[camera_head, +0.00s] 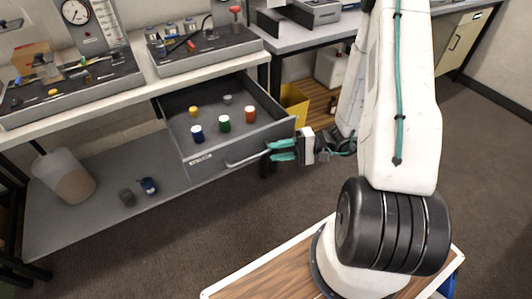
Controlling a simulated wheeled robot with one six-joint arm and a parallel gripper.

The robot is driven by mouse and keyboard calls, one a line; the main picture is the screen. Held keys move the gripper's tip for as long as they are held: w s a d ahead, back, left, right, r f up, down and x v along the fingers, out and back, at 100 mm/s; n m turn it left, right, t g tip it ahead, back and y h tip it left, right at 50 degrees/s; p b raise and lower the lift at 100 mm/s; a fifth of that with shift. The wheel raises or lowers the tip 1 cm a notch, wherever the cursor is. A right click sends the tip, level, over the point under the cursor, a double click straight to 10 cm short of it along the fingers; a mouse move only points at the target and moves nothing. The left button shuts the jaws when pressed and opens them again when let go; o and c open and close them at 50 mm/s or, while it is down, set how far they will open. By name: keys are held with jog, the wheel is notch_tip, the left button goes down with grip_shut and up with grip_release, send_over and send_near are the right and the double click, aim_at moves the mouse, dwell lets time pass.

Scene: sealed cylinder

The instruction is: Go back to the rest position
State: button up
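My gripper (270,151), with teal fingers, is at the right end of the handle (246,159) on the open drawer's front. The two fingers show one above the other, close together. I cannot tell whether they are around the handle, touching it or just beside it. My white arm comes down on the right side of the picture and hides part of the room behind it. The drawer (205,158) is pulled out under the bench and holds several small cylinders, among them a blue one (197,133), a green one (224,124) and an orange one (250,113).
The bench (150,86) above carries trays of instruments and a gauge (75,11). A lower shelf (95,222) holds a bin (63,178) and small dark items. A yellow container (294,104) stands behind the gripper. The floor (160,262) in front is clear.

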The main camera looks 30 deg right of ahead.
jog(key=shift+s+d, duration=0.2)
jog(key=shift+d, duration=0.3)
jog(key=s+a+r+n+g+h, duration=0.1)
jog(key=s+r+h, duration=0.4)
jog(key=r, duration=0.5)
jog(key=s+a+r+n+g+h, duration=0.2)
jog(key=s+r+h, duration=0.3)
jog(key=r, duration=0.5)
jog(key=s+a+r+n+g+h, duration=0.2)
jog(key=s+a+r+n+h, duration=0.1)
jog(key=s+r, duration=0.4)
notch_tip(320, 180, up, 3)
jog(key=a+h, duration=0.1)
jog(key=h, duration=0.1)
jog(key=shift+s+r+n+h, duration=0.2)
jog(key=shift+s+n+h, duration=0.1)
jog(key=shift+h, duration=0.1)
